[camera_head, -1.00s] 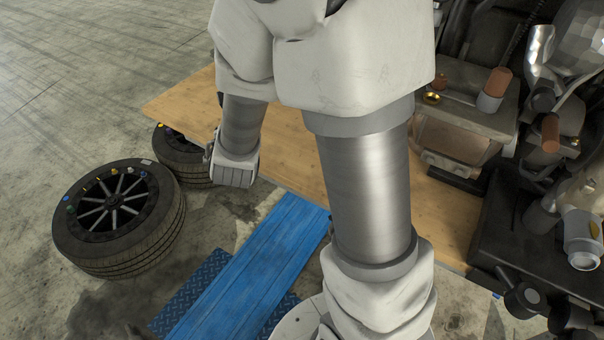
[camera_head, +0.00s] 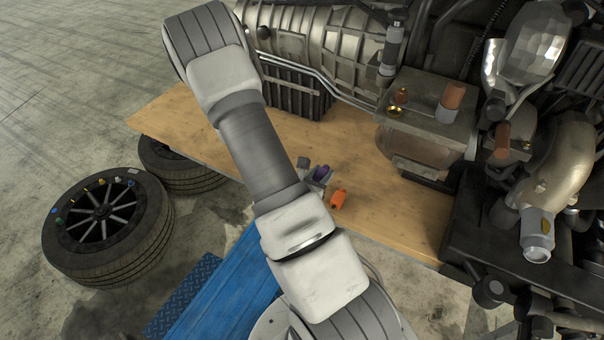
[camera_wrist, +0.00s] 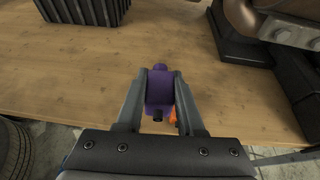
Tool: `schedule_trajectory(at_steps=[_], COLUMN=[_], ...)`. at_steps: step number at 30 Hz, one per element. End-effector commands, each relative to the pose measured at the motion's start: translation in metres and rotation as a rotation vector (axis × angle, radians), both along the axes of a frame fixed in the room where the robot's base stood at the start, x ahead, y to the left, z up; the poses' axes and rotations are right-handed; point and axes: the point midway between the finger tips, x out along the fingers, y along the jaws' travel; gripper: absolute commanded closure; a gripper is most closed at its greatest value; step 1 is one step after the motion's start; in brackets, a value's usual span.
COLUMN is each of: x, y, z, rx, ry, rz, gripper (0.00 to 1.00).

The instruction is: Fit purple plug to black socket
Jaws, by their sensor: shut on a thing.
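The purple plug (camera_wrist: 159,88) is clamped between the two fingers of my gripper (camera_wrist: 160,76) in the wrist view, with the wooden table top behind it. In the head view the plug (camera_head: 321,173) shows as a small purple patch at my gripper (camera_head: 318,178), over the table's front part. Part of the plug is covered by the fingers. I cannot pick out the black socket among the dark engine parts in either view.
An orange piece (camera_head: 337,199) shows close beside my gripper. The engine (camera_head: 330,50) fills the back and right of the wooden table (camera_head: 190,110). Tyres (camera_head: 110,225) lie on the floor at left. The table's left part is clear.

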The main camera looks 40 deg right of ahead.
Motion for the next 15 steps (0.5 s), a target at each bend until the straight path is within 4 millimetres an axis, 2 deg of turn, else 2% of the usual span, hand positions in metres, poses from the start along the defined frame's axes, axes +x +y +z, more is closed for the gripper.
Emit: schedule_trajectory(at_steps=[1, 4, 15], x=[-0.01, -0.02, -0.022], y=[-0.008, -0.016, -0.017], z=[0.0, -0.001, -0.004], rx=[-0.001, 0.0, 0.001], ry=[0.003, 0.001, -0.002], rz=[-0.024, -0.049, -0.056], gripper=[1.0, 1.0, 1.0])
